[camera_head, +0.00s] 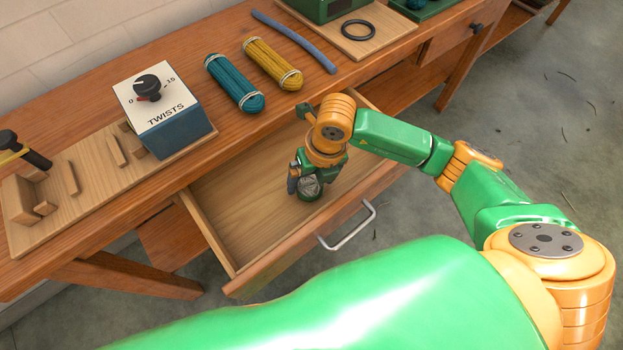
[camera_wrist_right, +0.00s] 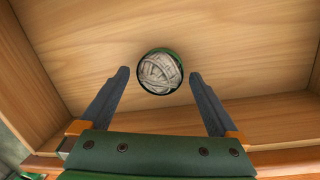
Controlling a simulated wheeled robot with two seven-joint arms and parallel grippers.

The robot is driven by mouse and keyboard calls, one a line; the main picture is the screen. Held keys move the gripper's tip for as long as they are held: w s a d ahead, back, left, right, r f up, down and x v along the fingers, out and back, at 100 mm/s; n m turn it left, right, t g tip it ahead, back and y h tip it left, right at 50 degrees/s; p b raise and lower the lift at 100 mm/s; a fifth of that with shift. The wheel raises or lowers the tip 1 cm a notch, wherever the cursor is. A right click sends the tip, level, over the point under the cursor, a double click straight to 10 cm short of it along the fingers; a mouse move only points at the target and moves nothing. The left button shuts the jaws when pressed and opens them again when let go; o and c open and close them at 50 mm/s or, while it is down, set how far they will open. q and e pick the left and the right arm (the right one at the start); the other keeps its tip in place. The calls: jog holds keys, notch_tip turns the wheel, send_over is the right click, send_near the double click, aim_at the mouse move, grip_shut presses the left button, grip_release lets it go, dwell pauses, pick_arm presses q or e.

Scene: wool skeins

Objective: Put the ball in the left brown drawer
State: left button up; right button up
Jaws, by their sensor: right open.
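A ball of pale grey wool (camera_head: 309,187) shows at my right gripper, low inside the open brown drawer (camera_head: 240,236). In the right wrist view the ball (camera_wrist_right: 161,73) has a dark green round rim around it, with the drawer's wooden floor (camera_wrist_right: 235,50) behind. My right gripper (camera_wrist_right: 160,76) is open, with one finger on each side of the ball and a gap visible beside each. I cannot tell whether the ball touches the floor. The drawer is the left one, pulled out, with a silver handle (camera_head: 347,226). My left gripper is not in view.
On the bench top (camera_head: 190,95) are a TWISTS dial box (camera_head: 168,117), a teal skein (camera_head: 234,83), a yellow skein (camera_head: 272,64), a blue-grey rod (camera_head: 294,42) and a black ring (camera_head: 358,29). A wooden jig (camera_head: 85,180) lies at left. The right drawer (camera_head: 458,37) is shut.

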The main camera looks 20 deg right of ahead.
aim_at(320, 188)
notch_tip(320, 188, up, 11)
jog(key=s+d, duration=0.1)
jog(key=shift+d+p, duration=0.25)
jog(key=shift+p, duration=0.1)
